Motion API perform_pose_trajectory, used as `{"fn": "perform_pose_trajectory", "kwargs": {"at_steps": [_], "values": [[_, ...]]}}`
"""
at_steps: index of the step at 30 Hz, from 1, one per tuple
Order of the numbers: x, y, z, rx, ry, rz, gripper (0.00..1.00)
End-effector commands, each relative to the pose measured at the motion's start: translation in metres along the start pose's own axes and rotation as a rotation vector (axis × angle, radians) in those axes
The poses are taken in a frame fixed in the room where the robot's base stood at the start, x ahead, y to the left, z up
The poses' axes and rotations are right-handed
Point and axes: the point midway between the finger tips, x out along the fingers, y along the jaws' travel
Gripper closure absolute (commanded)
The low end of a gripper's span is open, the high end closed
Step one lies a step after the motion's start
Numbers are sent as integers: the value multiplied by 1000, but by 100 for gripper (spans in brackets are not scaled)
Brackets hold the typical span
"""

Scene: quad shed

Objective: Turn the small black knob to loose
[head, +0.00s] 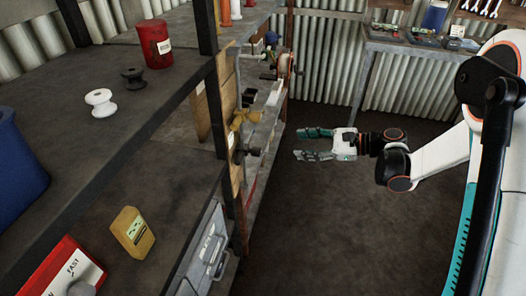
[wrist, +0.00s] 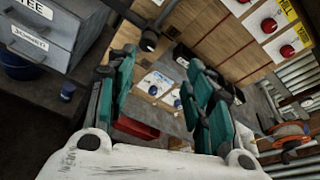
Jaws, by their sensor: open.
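A small black knob (head: 254,151) sticks out from the upright wooden board on the left in the head view. A dark round knob, perhaps the same one, shows near the top of the wrist view (wrist: 149,40), just beyond the fingertips. Any marking for loose is not readable. My gripper (head: 300,144) is open and empty, pointing left toward the board, with a gap between it and the black knob. In the wrist view its green-padded fingers (wrist: 160,68) are spread apart, with nothing between them.
A grey drawer cabinet (head: 208,247) stands below. The wrist view shows red knobs (wrist: 269,25) on white plates, blue knobs (wrist: 153,90) and a red tray (wrist: 137,127). The floor (head: 350,225) under my gripper is clear.

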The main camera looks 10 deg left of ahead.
Motion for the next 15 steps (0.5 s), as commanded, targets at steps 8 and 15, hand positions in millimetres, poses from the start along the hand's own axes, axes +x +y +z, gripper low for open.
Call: {"fn": "perform_pose_trajectory", "kwargs": {"at_steps": [8, 15], "values": [[14, 14, -44, 188, -216, 6, 52], [17, 24, -57, 250, -291, 19, 52]]}}
